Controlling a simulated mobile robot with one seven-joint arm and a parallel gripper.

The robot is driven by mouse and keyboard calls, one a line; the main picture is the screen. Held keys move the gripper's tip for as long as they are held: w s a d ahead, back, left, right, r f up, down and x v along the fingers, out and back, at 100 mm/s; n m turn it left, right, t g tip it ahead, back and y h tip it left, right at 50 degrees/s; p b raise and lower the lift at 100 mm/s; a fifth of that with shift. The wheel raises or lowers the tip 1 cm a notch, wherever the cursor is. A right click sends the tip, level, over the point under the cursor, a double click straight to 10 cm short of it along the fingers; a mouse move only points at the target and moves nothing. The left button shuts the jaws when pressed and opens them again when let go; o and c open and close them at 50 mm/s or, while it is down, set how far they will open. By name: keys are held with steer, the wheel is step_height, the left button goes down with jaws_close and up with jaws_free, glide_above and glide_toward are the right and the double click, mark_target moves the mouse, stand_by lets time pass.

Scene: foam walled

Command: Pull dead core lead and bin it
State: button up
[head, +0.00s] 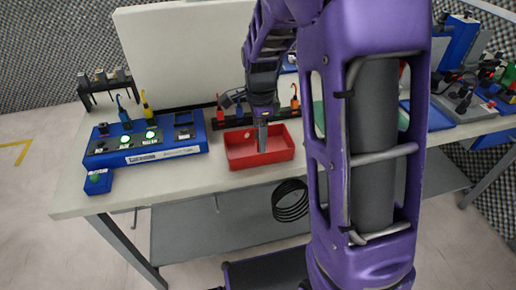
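A blue test box (145,147) with several sockets stands on the left of the bench, in the head view. Two of its round green lamps are lit. A blue lead (122,112) and a yellow lead (148,112) stand upright at its back row. A red open bin (258,160) sits right of the box. My gripper (263,146) points down over the bin, its tips at or inside the bin's opening. The fingers look close together, but I cannot tell whether they hold anything. Which lead is the dead core one is not clear.
A small blue box with a green button (97,181) sits at the front left edge. A dark rack (104,85) stands at the back left. A black cable coil (290,200) hangs at the front edge. My arm hides the bench's right middle.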

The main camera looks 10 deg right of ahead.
steer(key=shift+s, duration=0.1)
step_height(320, 180, up, 18)
steer(key=p, duration=0.2)
steer(key=shift+f+p, duration=0.25)
steer(key=shift+p, duration=0.05)
stand_by(0.4)
